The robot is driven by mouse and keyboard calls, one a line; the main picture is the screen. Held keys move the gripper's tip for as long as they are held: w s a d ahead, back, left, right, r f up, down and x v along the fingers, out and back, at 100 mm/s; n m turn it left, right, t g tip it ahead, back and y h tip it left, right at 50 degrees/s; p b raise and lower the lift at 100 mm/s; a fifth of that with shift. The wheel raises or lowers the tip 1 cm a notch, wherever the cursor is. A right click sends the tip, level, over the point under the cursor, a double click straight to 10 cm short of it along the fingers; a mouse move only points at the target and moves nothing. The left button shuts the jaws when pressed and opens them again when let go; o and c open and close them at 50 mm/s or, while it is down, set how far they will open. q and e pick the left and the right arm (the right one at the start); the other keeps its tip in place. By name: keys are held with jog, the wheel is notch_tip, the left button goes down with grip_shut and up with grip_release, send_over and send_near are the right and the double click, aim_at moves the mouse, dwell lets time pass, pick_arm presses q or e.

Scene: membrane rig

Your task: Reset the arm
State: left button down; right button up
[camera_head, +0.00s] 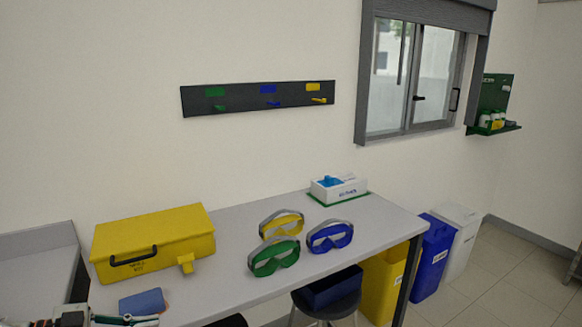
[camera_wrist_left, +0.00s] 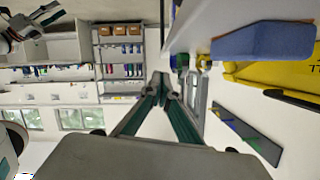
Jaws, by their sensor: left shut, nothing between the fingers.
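My left gripper (camera_head: 128,321) shows at the bottom left corner of the head view, partly cut off by the frame. In the left wrist view its two green-grey fingers (camera_wrist_left: 164,88) meet at the tips, shut and empty. It is just in front of a blue block-like pad (camera_head: 142,302), apart from it as far as I can tell. The pad also shows at the upper right of the left wrist view (camera_wrist_left: 262,42). At the upper left of that view is part of what looks like my right arm and gripper (camera_wrist_left: 42,18), too small to read.
On the table (camera_head: 225,286) are a yellow case (camera_head: 150,240), green goggles (camera_head: 272,258), yellow goggles (camera_head: 283,224), blue goggles (camera_head: 331,237) and a glove box (camera_head: 338,188). A rack (camera_head: 240,98) with empty hooks hangs above. Bins and a stool stand at the right.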

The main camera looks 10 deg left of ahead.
pick_arm(q)
jog(key=d+f+t+y, duration=0.35)
jog(key=d+f, duration=0.55)
jog(key=d, duration=0.4)
jog(key=s+a+f+n+g+y, duration=0.4)
jog(key=s+a+n+g+y, duration=0.2)
jog(key=s+a+y, duration=0.65)
jog(key=d+f+n+t+h, duration=0.2)
jog(key=d+f+t+h, duration=0.2)
jog(key=d+f, duration=1)
jog(key=w+d+h, duration=0.1)
jog(key=d+h, duration=0.1)
jog(key=h, duration=0.1)
jog(key=shift+d+f, duration=0.15)
jog(key=shift+d, duration=0.25)
